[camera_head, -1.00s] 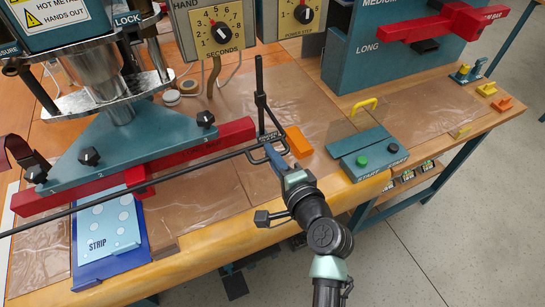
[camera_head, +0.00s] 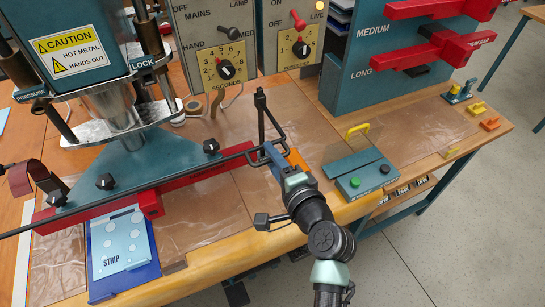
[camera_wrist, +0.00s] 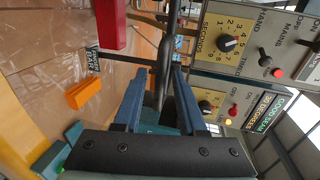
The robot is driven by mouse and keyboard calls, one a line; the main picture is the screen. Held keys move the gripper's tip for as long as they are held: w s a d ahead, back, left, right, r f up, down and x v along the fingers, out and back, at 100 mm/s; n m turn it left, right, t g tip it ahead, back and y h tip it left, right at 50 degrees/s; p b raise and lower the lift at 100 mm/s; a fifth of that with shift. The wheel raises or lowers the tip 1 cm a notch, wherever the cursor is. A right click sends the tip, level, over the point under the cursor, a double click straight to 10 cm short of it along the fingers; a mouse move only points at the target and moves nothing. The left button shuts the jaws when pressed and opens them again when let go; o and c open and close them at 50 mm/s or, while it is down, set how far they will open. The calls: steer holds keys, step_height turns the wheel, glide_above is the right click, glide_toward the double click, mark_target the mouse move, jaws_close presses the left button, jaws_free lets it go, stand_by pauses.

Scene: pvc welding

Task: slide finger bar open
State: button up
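The finger bar (camera_head: 222,155) is a long thin black rod running from the left edge to a looped end near the table's middle. A black upright post (camera_head: 260,115) stands at that end. My gripper (camera_head: 268,151), with blue fingers, is at the looped end. In the wrist view, my gripper (camera_wrist: 155,85) has its fingers spread on either side of the black bar (camera_wrist: 162,75), with a visible gap. Whether either finger touches the bar is unclear.
An orange block (camera_head: 297,161) lies just beyond my gripper. A teal start box (camera_head: 362,178) stands to the right. Control boxes (camera_head: 215,50) and a teal rack (camera_head: 365,85) stand behind. A blue strip tray (camera_head: 122,280) lies front left. Clear sheeting covers the table.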

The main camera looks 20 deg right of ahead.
steer(key=shift+s, duration=0.15)
steer(key=b+v, duration=0.1)
steer(key=v, duration=1.1)
steer(key=shift+s+r, duration=0.15)
steer(key=shift+s, duration=0.2)
